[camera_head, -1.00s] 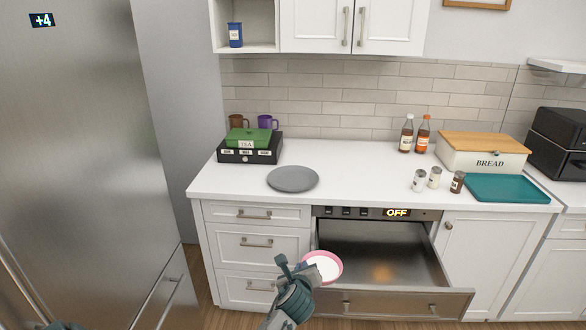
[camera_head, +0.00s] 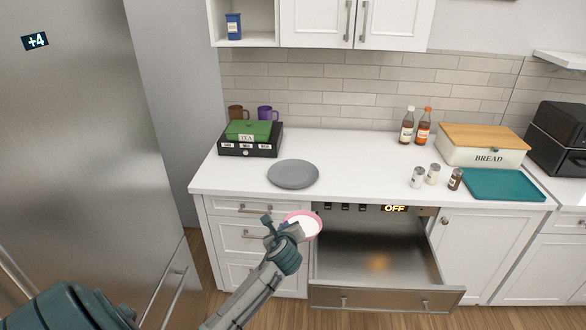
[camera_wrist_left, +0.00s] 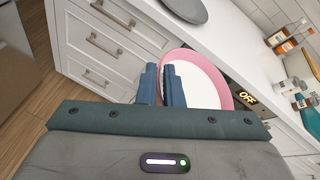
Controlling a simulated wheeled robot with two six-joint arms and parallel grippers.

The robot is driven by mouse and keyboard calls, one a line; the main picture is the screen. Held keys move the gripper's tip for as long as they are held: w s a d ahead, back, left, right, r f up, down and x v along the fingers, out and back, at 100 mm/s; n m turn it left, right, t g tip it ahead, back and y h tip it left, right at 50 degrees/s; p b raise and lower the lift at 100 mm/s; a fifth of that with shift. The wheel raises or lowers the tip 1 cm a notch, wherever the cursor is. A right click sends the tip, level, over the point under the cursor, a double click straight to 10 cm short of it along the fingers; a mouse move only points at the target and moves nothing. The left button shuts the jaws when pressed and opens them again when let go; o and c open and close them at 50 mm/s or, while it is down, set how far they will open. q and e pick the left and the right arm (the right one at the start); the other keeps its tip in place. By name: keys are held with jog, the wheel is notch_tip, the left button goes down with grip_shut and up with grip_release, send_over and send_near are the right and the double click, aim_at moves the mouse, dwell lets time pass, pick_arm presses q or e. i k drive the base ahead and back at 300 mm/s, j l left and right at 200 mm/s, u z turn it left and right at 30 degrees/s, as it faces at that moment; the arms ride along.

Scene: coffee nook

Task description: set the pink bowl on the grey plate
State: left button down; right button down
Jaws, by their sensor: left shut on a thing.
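The pink bowl (camera_head: 310,231), white inside, is held by its rim in my left gripper (camera_head: 286,231). It is in front of the counter, near its front edge and over the left end of the open drawer. In the left wrist view the bowl (camera_wrist_left: 204,82) shows just beyond the fingers of my left gripper (camera_wrist_left: 165,84), which are shut on its near rim. The grey plate (camera_head: 293,174) lies flat and empty on the counter, behind the bowl; part of it shows in the left wrist view (camera_wrist_left: 186,9). My right gripper is not in view.
An open warming drawer (camera_head: 385,294) juts out below the counter. A black box (camera_head: 250,148) with a green tea box (camera_head: 249,130) stands left of the plate. Shakers (camera_head: 433,174), a teal tray (camera_head: 503,185) and a bread box (camera_head: 484,152) are at right. The counter around the plate is clear.

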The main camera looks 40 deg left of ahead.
aim_at(294, 175)
jog(key=i+j, duration=0.4)
jog(key=j, duration=0.15)
jog(key=i+j, duration=0.4)
jog(key=j, duration=0.15)
jog(key=i+j, duration=0.35)
jog(key=j, duration=0.2)
